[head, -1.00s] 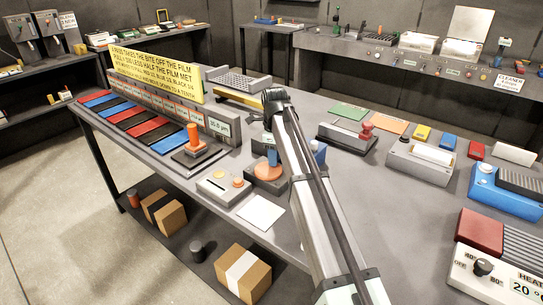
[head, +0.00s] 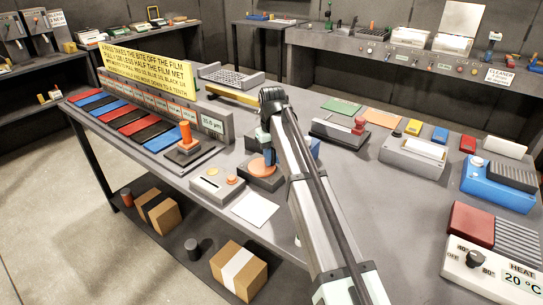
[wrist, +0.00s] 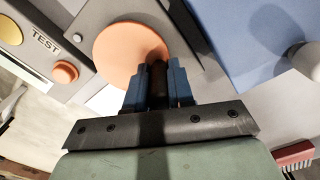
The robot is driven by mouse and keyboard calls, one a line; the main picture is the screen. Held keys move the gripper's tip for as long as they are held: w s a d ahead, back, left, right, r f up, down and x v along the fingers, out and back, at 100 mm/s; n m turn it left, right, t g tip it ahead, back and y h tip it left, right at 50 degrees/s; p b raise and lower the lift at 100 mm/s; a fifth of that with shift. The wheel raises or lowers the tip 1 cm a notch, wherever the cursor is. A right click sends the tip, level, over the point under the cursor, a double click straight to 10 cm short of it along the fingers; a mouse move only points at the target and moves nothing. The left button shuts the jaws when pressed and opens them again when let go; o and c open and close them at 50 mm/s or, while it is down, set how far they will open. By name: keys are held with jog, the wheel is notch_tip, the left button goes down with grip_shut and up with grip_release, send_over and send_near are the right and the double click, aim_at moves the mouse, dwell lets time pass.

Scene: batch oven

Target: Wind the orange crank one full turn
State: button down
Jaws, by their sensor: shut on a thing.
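The orange crank is a flat round disc (wrist: 122,48) on a dark grey box (head: 262,181) near the middle of the table's front side. In the wrist view my gripper (wrist: 158,75) has its two blue fingers at the disc's right rim. They are shut on a dark upright handle of the crank between them. In the head view my gripper (head: 268,156) comes down over the crank, and my arm hides part of the box and disc. Part of the disc's right side is in shadow or behind the fingers in the wrist view.
A grey TEST box (head: 216,185) with an orange button stands just left of the crank box. A white sheet (head: 255,209) lies in front. A blue block (wrist: 250,40) stands close on the right. An orange-handled stamp (head: 187,140) stands farther left.

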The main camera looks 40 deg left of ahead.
jog(key=shift+s+d+m, duration=0.1)
jog(key=shift+d+m, duration=0.05)
jog(key=shift+m, duration=0.35)
jog(key=c, duration=1)
grip_release()
jog(key=shift+r, duration=0.1)
notch_tip(320, 180, up, 14)
jog(key=shift+f, duration=0.15)
